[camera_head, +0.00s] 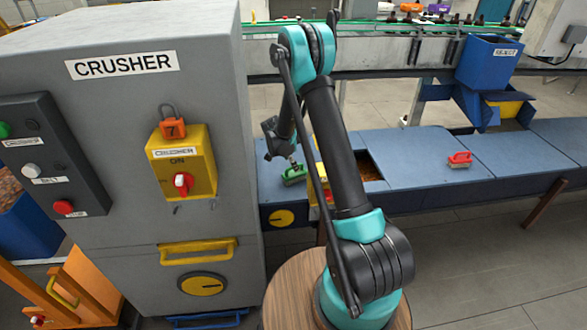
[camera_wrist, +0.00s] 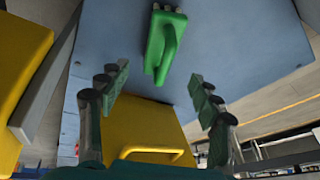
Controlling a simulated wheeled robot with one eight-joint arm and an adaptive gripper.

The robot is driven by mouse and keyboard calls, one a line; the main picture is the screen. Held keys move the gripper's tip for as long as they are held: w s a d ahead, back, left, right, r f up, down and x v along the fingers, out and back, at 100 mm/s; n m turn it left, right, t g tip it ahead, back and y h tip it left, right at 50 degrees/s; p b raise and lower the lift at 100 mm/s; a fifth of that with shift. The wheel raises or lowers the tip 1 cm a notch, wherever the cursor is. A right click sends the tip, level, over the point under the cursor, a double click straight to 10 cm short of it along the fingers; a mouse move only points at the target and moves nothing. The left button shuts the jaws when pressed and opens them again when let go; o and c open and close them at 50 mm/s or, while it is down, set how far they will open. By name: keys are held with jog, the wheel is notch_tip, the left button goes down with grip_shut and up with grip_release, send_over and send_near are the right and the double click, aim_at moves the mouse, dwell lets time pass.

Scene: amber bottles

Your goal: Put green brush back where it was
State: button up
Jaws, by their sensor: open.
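The green brush (camera_head: 293,175) lies on the blue bench top (camera_head: 415,150), close to the crusher's right side. In the wrist view the brush (camera_wrist: 163,42) lies on the blue surface beyond my fingertips, with its handle toward me. My gripper (camera_head: 288,158) is just above the brush in the head view. In the wrist view my gripper (camera_wrist: 160,92) has its two fingers wide apart with nothing between them. The brush looks apart from both fingers.
The grey crusher (camera_head: 130,70) stands close at the left. A red brush (camera_head: 460,159) lies farther right on the bench. An opening (camera_head: 368,168) with brown contents lies behind my arm. A yellow panel with a handle (camera_wrist: 150,150) is near my fingers. The right bench is mostly clear.

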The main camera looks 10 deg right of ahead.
jog(key=shift+v, duration=1.25)
jog(key=shift+r, duration=0.1)
